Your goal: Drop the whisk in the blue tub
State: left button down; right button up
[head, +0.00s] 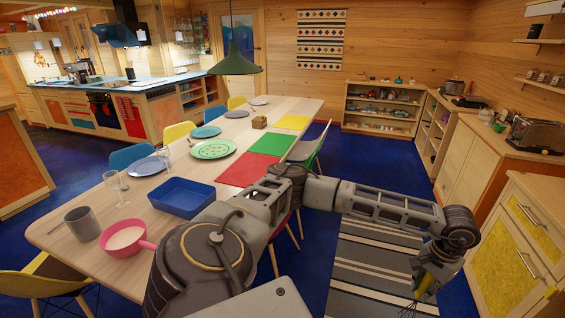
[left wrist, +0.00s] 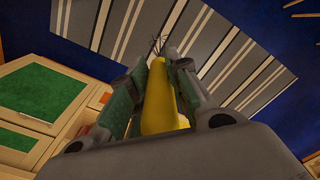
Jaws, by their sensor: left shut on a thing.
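The blue tub (head: 182,210) is a rectangular open tray on the near part of the long wooden table (head: 70,215). My left gripper (head: 428,280) hangs low at the right of the head view, over the striped rug and well away from the tub. It is shut on the whisk (head: 418,305), whose wires show below the fingers. In the left wrist view the whisk's yellow handle (left wrist: 158,100) sits between both fingers of the left gripper (left wrist: 158,85), with thin wires beyond. My right gripper is not in view.
A pink pan (head: 124,240) and a grey mug (head: 82,223) stand left of the tub. Glasses and plates lie farther along the table. A green plate (head: 213,149) is behind it. Cabinets (head: 520,235) line the right side. The striped rug (head: 375,265) lies between.

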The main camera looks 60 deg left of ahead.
aim_at(182, 202)
jog(key=i+u, duration=0.25)
jog(key=i, duration=0.2)
jog(key=i+u, duration=0.25)
jog(key=i, duration=0.15)
jog(key=u, duration=0.5)
jog(key=i+u, duration=0.15)
jog(key=u, duration=0.3)
jog(key=l+u, duration=0.1)
jog(key=u, duration=0.4)
jog(key=i+u, duration=0.1)
jog(key=u, duration=0.35)
jog(key=l+u, duration=0.15)
jog(key=u, duration=0.35)
jog(key=l+u, duration=0.1)
jog(key=u, duration=0.35)
